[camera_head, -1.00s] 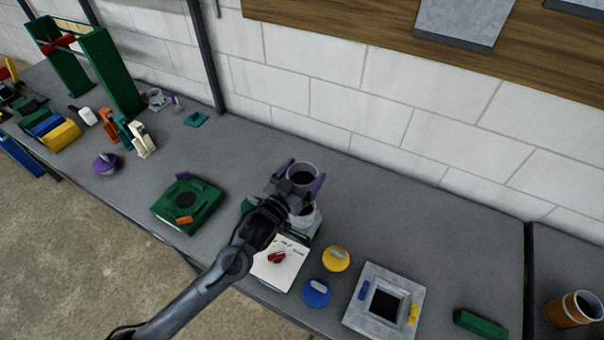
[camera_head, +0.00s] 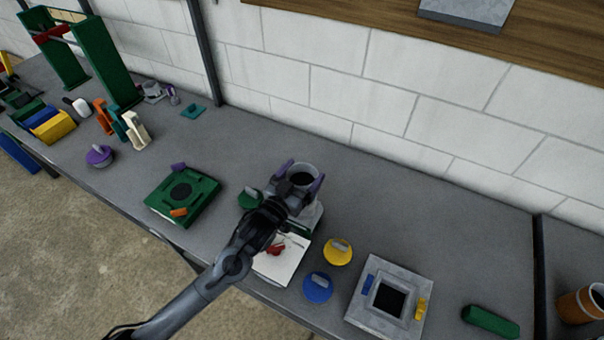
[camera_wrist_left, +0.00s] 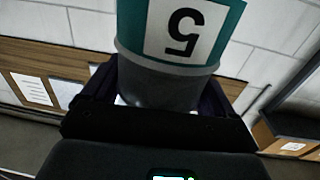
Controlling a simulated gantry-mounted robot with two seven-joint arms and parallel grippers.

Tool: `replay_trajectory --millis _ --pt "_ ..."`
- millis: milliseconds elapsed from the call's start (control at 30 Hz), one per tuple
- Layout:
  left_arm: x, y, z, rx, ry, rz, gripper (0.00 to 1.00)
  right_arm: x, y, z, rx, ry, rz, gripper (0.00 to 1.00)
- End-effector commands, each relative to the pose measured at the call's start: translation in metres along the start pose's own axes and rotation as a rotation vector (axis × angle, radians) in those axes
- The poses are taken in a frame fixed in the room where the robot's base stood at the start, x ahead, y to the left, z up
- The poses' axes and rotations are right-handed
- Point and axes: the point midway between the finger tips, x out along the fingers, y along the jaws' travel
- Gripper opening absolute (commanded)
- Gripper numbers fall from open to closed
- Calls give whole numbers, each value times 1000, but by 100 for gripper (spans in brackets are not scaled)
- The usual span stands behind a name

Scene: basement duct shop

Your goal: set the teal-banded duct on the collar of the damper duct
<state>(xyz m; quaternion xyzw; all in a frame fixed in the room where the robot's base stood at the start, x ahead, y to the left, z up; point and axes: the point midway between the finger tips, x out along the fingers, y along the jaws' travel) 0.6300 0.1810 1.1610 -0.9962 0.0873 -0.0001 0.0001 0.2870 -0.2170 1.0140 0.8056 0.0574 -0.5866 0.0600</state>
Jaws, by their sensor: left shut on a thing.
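My left gripper (camera_head: 303,182) is shut on the teal-banded duct (camera_head: 303,171), a grey tube with a dark open top. In the left wrist view the duct (camera_wrist_left: 160,85) shows its teal band and a white label with an upside-down 5. The band is hidden in the head view. The duct stands roughly upright above a grey piece with a green base, seemingly the damper duct (camera_head: 313,217). My gripper and the duct cover most of that piece, its collar included. I cannot tell whether the two touch. My right gripper is not in view.
A white sheet (camera_head: 290,268) with a red item lies in front. Yellow (camera_head: 338,251) and blue (camera_head: 317,288) knobbed discs and a grey square frame (camera_head: 365,325) stand to the right. A green pad (camera_head: 165,207) lies left. The bench behind the duct is clear.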

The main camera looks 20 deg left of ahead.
Motion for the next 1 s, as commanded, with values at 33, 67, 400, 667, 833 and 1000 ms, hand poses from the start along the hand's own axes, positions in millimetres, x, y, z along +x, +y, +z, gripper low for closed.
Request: replay_trajectory --millis 33,67,400,667,833,1000 --pt "0 0 -1 0 2 0 30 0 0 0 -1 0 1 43" --pt "0 0 -1 0 2 0 30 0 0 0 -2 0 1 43" --pt "0 0 -1 0 2 0 30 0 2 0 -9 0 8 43" --pt "0 0 -2 -1 1 -1 30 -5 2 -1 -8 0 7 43" --pt "0 0 -1 -1 1 -1 30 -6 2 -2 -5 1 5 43" --pt "0 0 -1 -1 2 0 30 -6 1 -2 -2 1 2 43"
